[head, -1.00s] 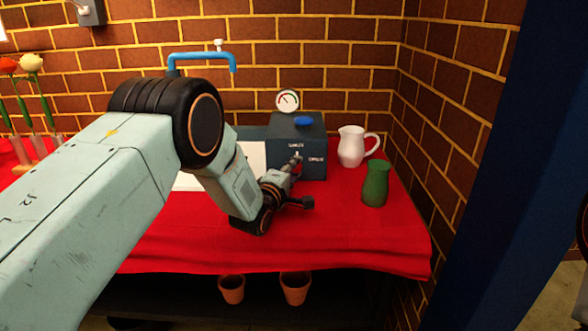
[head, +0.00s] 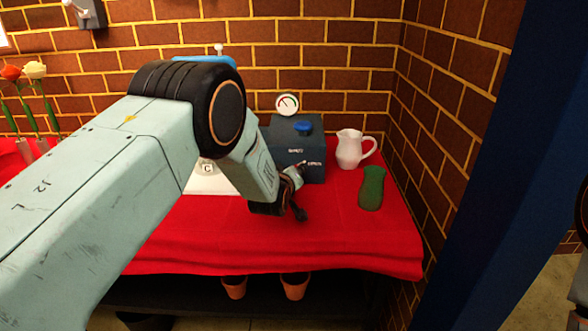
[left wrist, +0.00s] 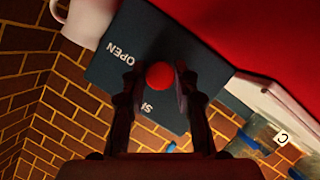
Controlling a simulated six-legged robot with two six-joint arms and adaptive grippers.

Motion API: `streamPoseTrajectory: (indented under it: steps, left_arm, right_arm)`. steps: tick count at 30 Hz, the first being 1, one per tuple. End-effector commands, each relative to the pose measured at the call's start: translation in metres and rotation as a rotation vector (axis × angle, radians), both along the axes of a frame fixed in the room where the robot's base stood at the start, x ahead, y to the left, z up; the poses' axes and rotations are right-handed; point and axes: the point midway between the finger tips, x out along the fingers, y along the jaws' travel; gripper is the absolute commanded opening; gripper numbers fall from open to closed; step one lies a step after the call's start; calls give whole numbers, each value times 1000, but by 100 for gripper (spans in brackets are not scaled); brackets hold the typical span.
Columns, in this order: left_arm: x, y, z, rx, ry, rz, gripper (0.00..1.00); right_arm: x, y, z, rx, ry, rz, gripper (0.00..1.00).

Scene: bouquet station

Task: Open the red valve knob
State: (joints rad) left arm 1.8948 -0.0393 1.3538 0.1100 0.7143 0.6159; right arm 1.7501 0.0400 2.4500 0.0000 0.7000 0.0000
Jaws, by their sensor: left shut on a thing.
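The red valve knob (left wrist: 159,76) is a small round ball on the front of a dark blue-grey box (head: 313,136). The box also fills the middle of the left wrist view (left wrist: 112,62), where "OPEN" is printed beside the knob and another label is partly hidden by a finger. My left gripper (left wrist: 158,80) is shut on the knob, with one finger on each side of it. In the head view the left gripper (head: 299,170) is at the box's front face and the knob cannot be made out. My right gripper is not in view.
A white jug (head: 349,149) and a green vase (head: 371,188) stand right of the box on the red cloth (head: 330,235). A round gauge (head: 287,105) is above the box. Terracotta pots (head: 294,286) are underneath. A blue tap (head: 205,60) is mostly behind my arm.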

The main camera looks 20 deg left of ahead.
Motion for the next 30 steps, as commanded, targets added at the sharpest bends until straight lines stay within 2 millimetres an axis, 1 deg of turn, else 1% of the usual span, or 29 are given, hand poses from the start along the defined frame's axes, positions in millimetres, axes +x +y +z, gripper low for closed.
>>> streamPoseTrajectory:
  steps: [3,15,22,30]
  left_arm:
    - [0,-2,1,106,34,-1,0]
    - [0,-4,0,425,125,-2,0]
    - [0,-4,0,542,158,-2,0]
    - [0,-4,0,606,176,-2,0]
  right_arm:
    - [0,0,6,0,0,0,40]
    - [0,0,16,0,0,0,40]
    - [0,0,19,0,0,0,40]
    - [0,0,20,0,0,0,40]
